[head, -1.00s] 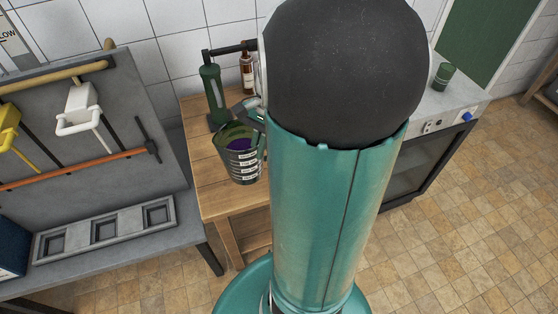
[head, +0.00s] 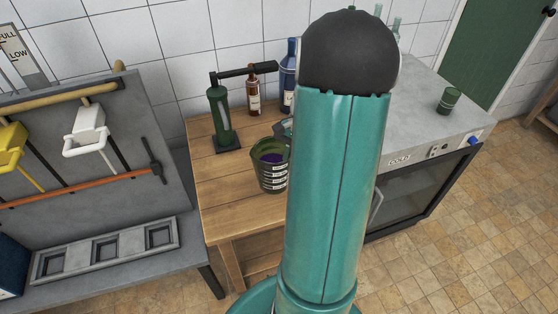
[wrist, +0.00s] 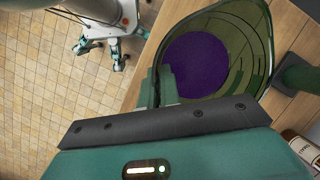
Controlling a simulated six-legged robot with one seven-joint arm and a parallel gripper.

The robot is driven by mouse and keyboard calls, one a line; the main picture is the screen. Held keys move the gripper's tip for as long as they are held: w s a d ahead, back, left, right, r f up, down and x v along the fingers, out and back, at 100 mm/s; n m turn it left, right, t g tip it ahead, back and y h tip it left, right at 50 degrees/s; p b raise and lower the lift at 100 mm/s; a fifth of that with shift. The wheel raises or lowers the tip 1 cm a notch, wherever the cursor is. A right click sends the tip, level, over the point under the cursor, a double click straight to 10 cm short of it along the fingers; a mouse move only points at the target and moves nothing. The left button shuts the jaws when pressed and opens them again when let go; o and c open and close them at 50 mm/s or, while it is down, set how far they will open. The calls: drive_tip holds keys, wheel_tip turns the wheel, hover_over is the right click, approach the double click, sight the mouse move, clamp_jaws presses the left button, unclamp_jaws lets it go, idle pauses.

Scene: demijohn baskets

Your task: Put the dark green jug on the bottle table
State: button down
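The dark green jug (head: 272,178) is upright with white markings on its side and dark purple liquid inside. It is over the top of the wooden bottle table (head: 225,210), at or very near the surface; I cannot tell whether its base touches. My gripper (head: 287,128) is at the jug's far right side, largely hidden behind my teal arm. In the wrist view, my gripper (wrist: 162,88) is at the edge of the jug (wrist: 238,50) and appears shut on it. The contact itself is only partly visible.
A grey counter (head: 425,95) with a green cup (head: 449,100) is at right. A tool rack (head: 85,160) is at left.

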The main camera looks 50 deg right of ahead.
wheel_tip(320, 180, down, 6)
drive_tip(key=d, duration=0.2)
drive_tip(key=shift+w+d, duration=0.15)
drive_tip(key=shift+d, duration=0.25)
drive_tip(key=shift+f, duration=0.2)
drive_tip(key=c, duration=1.6)
unclamp_jaws()
drive_tip(key=v, duration=1.2)
drive_tip(key=shift+a+r, duration=0.1)
